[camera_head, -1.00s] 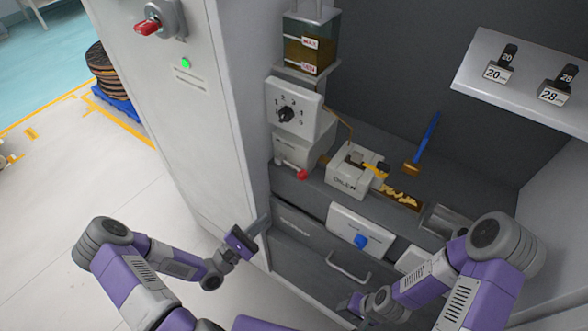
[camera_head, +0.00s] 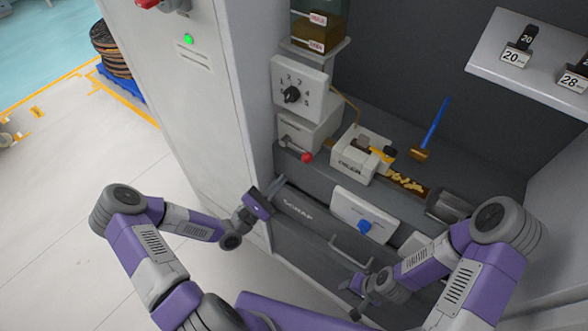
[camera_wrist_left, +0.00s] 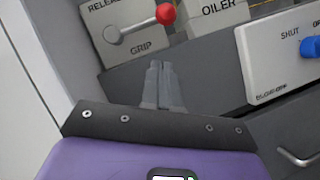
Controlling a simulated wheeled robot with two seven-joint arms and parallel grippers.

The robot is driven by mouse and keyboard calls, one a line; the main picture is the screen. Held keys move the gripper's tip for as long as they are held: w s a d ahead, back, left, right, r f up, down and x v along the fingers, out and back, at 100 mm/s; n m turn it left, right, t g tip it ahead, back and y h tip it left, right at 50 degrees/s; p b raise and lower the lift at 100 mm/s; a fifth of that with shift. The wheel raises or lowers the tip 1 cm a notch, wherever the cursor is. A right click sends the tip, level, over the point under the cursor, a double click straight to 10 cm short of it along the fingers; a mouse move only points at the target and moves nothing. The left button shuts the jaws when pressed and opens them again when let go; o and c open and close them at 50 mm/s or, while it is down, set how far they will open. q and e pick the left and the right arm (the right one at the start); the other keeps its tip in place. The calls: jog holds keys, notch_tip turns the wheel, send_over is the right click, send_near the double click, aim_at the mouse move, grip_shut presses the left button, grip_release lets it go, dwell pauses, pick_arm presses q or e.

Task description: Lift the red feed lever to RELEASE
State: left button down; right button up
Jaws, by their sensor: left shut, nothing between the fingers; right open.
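The red feed lever has a red ball knob (camera_head: 307,158) on the grey lever block at the left end of the bench. The left wrist view shows the red knob (camera_wrist_left: 166,13) on a light rod running right and slightly up from its pivot, with RELEASE printed above and GRIP below. My left gripper (camera_head: 274,187) is shut and empty, below and left of the knob in the head view. Its fingertips (camera_wrist_left: 160,68) are apart from the knob, which sits just beyond them in the wrist view. My right gripper (camera_head: 352,293) is open and low, in front of the drawers.
The OILER box (camera_head: 352,168) stands right of the lever. A numbered dial (camera_head: 292,95) is above it. Below are the SCRAP drawer (camera_head: 299,212) and a white panel with a blue knob (camera_head: 365,226). A blue-handled tool (camera_head: 437,120) stands further back. A cabinet wall (camera_head: 215,130) is left.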

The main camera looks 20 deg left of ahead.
pick_arm(q)
jog(key=w+d+r, duration=0.2)
jog(key=d+r, duration=0.1)
jog(key=r, duration=0.1)
jog(key=shift+w+d+r, duration=0.25)
jog(key=shift+w+d, duration=0.1)
jog(key=shift+w, duration=0.05)
jog(key=shift+d, duration=0.1)
